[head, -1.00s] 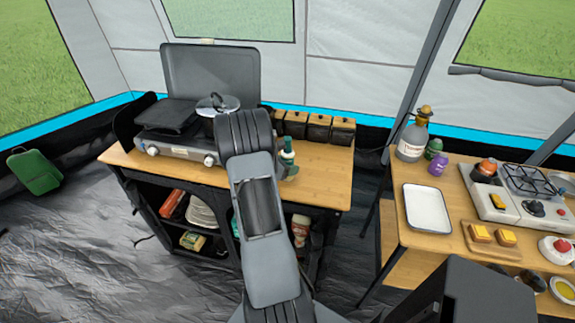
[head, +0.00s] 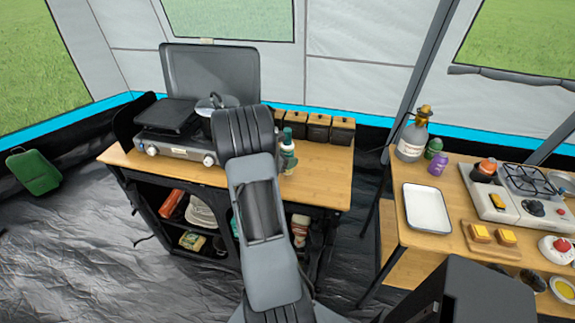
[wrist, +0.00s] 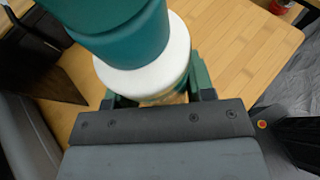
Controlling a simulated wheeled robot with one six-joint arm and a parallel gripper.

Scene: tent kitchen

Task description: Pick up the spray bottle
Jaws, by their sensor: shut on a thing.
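A bottle with a teal-green top and a white body (head: 288,160) stands out just right of my arm, over the wooden top of the left kitchen unit. In the wrist view the same bottle (wrist: 170,60) fills the upper middle, its lower part hidden behind my gripper's body. My gripper (wrist: 157,94) has its green fingers on both sides of the bottle and is shut on it. In the head view my arm hides the gripper. I cannot tell whether the bottle's base touches the wood.
The left unit (head: 318,190) holds a stove (head: 180,150), a pot (head: 210,103) and a row of dark boxes with wooden lids (head: 318,128). On the right table stand a clear bottle with a brown top (head: 411,143), a white tray (head: 427,208) and a burner (head: 520,202).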

